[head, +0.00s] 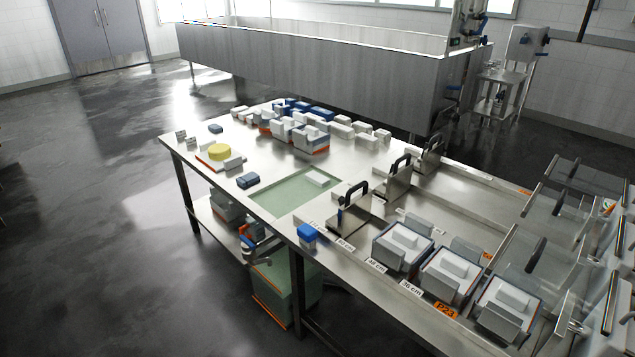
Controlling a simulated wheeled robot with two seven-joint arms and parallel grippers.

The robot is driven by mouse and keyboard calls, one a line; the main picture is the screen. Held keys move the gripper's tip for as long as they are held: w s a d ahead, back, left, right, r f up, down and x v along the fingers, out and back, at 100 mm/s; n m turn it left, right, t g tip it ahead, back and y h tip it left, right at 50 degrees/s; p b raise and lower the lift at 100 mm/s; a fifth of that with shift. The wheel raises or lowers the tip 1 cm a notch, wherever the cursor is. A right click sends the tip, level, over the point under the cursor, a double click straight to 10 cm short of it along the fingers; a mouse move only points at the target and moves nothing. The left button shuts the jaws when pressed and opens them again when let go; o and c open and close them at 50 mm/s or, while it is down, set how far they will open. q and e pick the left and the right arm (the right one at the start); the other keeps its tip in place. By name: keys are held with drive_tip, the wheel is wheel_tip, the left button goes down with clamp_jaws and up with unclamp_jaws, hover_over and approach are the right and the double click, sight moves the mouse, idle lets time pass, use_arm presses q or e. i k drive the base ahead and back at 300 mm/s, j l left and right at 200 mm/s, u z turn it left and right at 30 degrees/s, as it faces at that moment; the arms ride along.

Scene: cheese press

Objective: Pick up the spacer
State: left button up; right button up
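No label marks the spacer, so I cannot tell for sure which piece it is. A small white block (317,179) lies at the far right corner of the green rectangle (284,197) on the steel table (225,182). A dark blue-grey block (248,180) lies left of that rectangle. A bright blue block with a pale lower part (307,235) sits near the table's front edge. White blocks (367,140) stand in a group at the back. Neither of my grippers can be made out.
Upright metal plates with black handles (353,212) stand right of the green rectangle. Several moulds with white blocks (402,243) line the front right, beside labels. A yellow round (219,152) lies at the left. A long steel vat (320,75) stands behind. Clear floor (110,220) lies left.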

sight(312, 177)
drive_tip(key=z, duration=0.3)
drive_tip(key=i+j+z, duration=0.1)
drive_tip(key=j+z, duration=0.15)
drive_tip(key=z, duration=0.15)
drive_tip(key=i+j+z, duration=0.1)
drive_tip(key=j+z, duration=0.45)
drive_tip(key=z, duration=0.2)
drive_tip(key=j+z, duration=0.1)
drive_tip(key=j, duration=0.5)
drive_tip(key=j+z, duration=0.1)
drive_tip(key=j, duration=0.45)
drive_tip(key=j+z, duration=0.1)
drive_tip(key=j, duration=0.5)
drive_tip(key=k+j+z, duration=0.15)
drive_tip(key=j, duration=0.4)
drive_tip(key=j+z, duration=0.1)
drive_tip(key=j, duration=0.5)
drive_tip(key=k, duration=0.05)
